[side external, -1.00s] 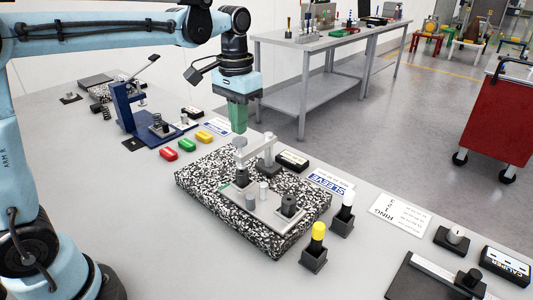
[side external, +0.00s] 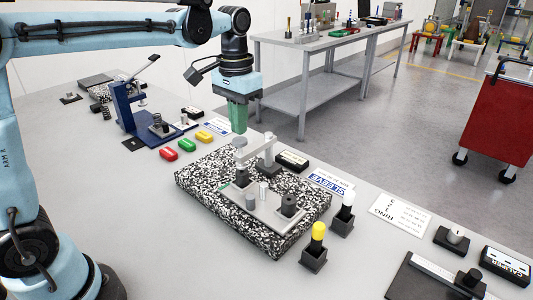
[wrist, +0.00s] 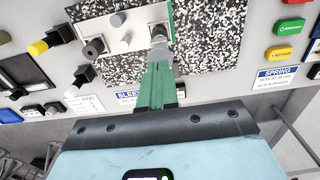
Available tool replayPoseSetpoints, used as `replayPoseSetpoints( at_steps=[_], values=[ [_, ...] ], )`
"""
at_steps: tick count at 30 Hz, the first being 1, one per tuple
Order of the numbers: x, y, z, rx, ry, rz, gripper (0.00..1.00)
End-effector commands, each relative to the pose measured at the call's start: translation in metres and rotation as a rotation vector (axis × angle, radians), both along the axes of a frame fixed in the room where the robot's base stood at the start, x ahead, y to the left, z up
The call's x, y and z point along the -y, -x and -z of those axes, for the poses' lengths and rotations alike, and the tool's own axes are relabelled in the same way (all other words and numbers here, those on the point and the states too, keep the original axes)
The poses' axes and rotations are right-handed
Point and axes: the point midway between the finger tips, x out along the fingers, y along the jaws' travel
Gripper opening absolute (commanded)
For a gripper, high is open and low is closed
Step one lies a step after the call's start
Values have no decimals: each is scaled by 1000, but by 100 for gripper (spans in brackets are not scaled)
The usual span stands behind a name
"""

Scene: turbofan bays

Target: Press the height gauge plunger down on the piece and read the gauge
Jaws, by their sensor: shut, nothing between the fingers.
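The height gauge stands on a speckled granite plate (side external: 205,190) in the side view. Its round grey plunger cap (side external: 240,143) tops a horizontal arm from a grey post (side external: 267,160). My gripper (side external: 238,131) has green fingers shut with nothing between them, pointing down just above the cap; contact cannot be told. In the wrist view the fingertips (wrist: 159,64) lie over the cap (wrist: 158,34). A dark piece (side external: 241,179) sits below the plunger, partly hidden by the gauge. A black box (side external: 292,160) behind the gauge may be its readout; its reading is not legible.
A light tray (side external: 265,213) on the plate holds several small cylinders. Red, green and yellow buttons (side external: 186,146) and a blue lever press (side external: 128,105) stand to the left. A yellow-topped plug (side external: 317,240) and a white-topped one (side external: 346,210) stand right of the plate.

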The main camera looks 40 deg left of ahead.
Motion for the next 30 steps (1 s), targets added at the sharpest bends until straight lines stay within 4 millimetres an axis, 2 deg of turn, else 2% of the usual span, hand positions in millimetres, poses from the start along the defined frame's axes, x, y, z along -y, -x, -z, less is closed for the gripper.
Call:
replayPoseSetpoints(
  at_steps=[30],
  values=[
    [0,0,27,0,0,0,0]
  ],
)
